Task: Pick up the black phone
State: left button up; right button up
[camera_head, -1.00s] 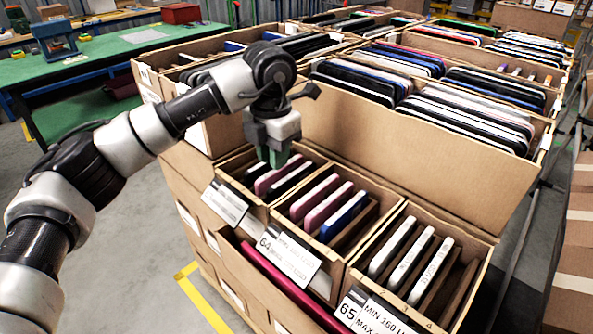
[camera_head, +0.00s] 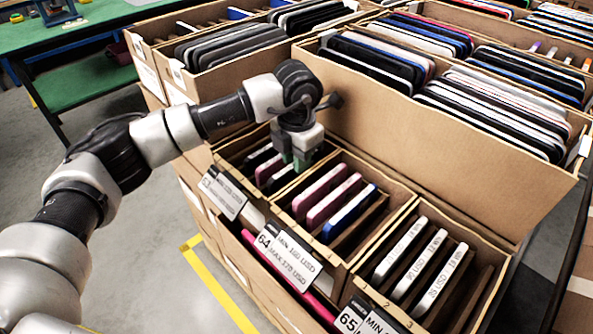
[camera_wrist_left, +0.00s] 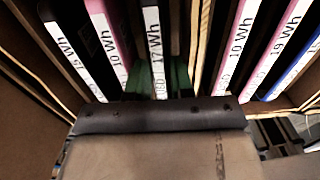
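The left front carton (camera_head: 228,165) holds upright thin devices: a black one (camera_head: 257,158), a pink one (camera_head: 267,170) and a black phone (camera_head: 279,180) to their right. My left gripper (camera_head: 293,163) points down into this carton at its right side. In the left wrist view its green fingertips (camera_wrist_left: 162,78) flank a black phone (camera_wrist_left: 154,40) with a white edge label reading 17 Wh. Whether the fingers press on it or leave a small gap cannot be told. The phone's lower part is hidden. My right gripper is not in view.
The middle carton (camera_head: 366,248) holds pink and blue devices, and the right carton (camera_head: 462,228) holds white-edged ones. A tall cardboard wall (camera_head: 440,145) stands behind them. Larger cartons of devices lie beyond. A green table (camera_head: 80,85) stands at the back left.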

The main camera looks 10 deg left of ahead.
pick_arm(q)
jog(key=shift+f, duration=1.2)
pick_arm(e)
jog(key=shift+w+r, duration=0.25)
pick_arm(q)
grip_shut()
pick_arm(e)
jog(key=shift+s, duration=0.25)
pick_arm(q)
jog(key=shift+r, duration=0.2)
